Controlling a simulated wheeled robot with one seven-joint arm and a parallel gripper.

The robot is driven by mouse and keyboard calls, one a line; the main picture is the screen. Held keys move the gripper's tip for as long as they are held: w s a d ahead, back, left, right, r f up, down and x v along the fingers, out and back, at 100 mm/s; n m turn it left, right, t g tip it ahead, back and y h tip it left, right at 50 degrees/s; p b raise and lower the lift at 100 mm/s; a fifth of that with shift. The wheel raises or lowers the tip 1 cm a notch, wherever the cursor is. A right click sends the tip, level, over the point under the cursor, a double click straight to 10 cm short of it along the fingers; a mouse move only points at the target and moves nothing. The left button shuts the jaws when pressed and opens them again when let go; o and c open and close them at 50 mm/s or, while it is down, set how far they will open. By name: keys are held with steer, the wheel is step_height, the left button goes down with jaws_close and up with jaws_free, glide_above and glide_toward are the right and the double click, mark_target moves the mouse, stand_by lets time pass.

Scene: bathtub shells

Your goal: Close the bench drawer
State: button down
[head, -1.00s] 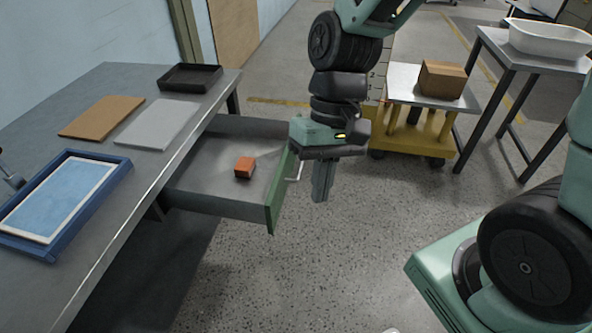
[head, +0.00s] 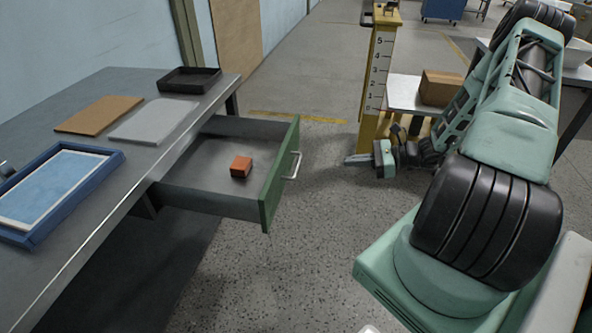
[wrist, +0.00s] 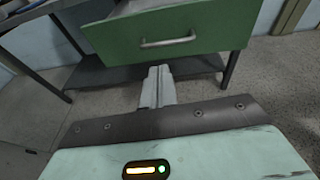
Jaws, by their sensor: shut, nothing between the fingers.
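The bench drawer (head: 210,185) is pulled out from under the grey bench, and an orange-red block (head: 240,166) lies inside it. Its green front (head: 279,175) carries a silver handle (head: 293,165). My gripper (head: 350,160) is to the right of the drawer front, apart from it, pointing left toward it with its fingers shut and empty. In the wrist view the green front (wrist: 185,28) and handle (wrist: 168,42) lie ahead of the closed fingers (wrist: 158,72), with a gap between.
The bench top (head: 60,255) holds a blue-framed tray (head: 60,190), a brown board (head: 98,114), a grey board (head: 152,121) and a black tray (head: 190,79). Floor between drawer and gripper is clear.

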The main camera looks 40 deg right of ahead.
steer(key=w+a+f+m+t, duration=0.1)
steer(key=w+a+f, duration=0.3)
steer(key=w+a, duration=0.3)
steer(key=w, duration=0.3)
steer(key=shift+a+h, duration=0.15)
steer(key=shift+h, duration=0.25)
steer(key=shift+w, duration=0.15)
